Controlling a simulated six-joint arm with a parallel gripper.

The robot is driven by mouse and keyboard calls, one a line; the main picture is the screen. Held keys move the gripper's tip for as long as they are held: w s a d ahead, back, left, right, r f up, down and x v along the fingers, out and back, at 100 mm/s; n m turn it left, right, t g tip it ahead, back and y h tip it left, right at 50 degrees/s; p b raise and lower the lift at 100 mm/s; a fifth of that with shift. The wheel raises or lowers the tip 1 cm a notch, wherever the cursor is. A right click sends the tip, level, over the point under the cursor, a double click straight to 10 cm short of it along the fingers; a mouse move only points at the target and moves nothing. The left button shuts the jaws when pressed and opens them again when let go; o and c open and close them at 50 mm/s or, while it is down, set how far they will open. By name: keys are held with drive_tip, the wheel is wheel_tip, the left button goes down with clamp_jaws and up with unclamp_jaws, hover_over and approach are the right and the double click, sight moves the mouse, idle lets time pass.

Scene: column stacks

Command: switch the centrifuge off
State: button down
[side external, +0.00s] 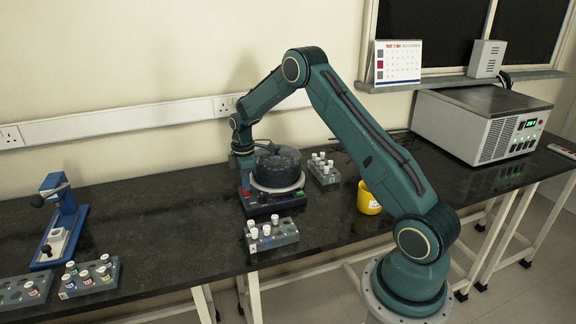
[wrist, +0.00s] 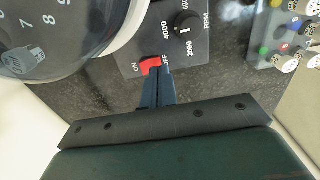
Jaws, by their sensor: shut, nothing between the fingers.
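The centrifuge (side external: 277,170) stands on the black bench, a dark round body with a pale rim on a black base. In the wrist view its grey panel (wrist: 140,60) has a red rocker switch (wrist: 151,64) between the marks ON and OFF, and a black RPM dial (wrist: 186,24). My gripper (wrist: 164,72) is shut and empty, its tips at the OFF end of the switch. I cannot tell whether they touch it, and they partly hide the OFF mark. In the side view my gripper (side external: 245,183) points down at the panel's left part.
Vial racks stand in front (side external: 272,236) and to the right (side external: 323,170) of the centrifuge, close by. A yellow cup (side external: 368,198) is further right. A blue press-like device (side external: 62,220) stands at the left. A large grey instrument (side external: 480,122) is at the back right.

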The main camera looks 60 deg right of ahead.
sight(247, 194)
drive_tip(key=shift+r, duration=1.65)
drive_tip(key=shift+r, duration=0.1)
drive_tip(key=shift+a+r, duration=0.1)
drive_tip(key=shift+r, duration=0.05)
drive_tip(key=s+a+r+m+t, duration=0.1)
drive_tip(key=s+a+r+m, duration=0.1)
drive_tip(key=s+a+r, duration=0.6)
drive_tip(key=s+a+r+m+t, duration=0.25)
drive_tip(key=a+r, duration=0.25)
drive_tip(key=r, duration=0.7)
drive_tip(key=s+a+r+m+t, duration=0.1)
drive_tip(key=s+a, duration=0.3)
drive_tip(key=s, duration=0.7)
drive_tip(key=s+a+r+m+t, duration=0.1)
drive_tip(key=s+a+m, duration=0.2)
drive_tip(key=s, duration=0.8)
drive_tip(key=shift+a+r, duration=0.15)
drive_tip(key=shift+a, duration=1.05)
drive_tip(key=shift+m, duration=0.25)
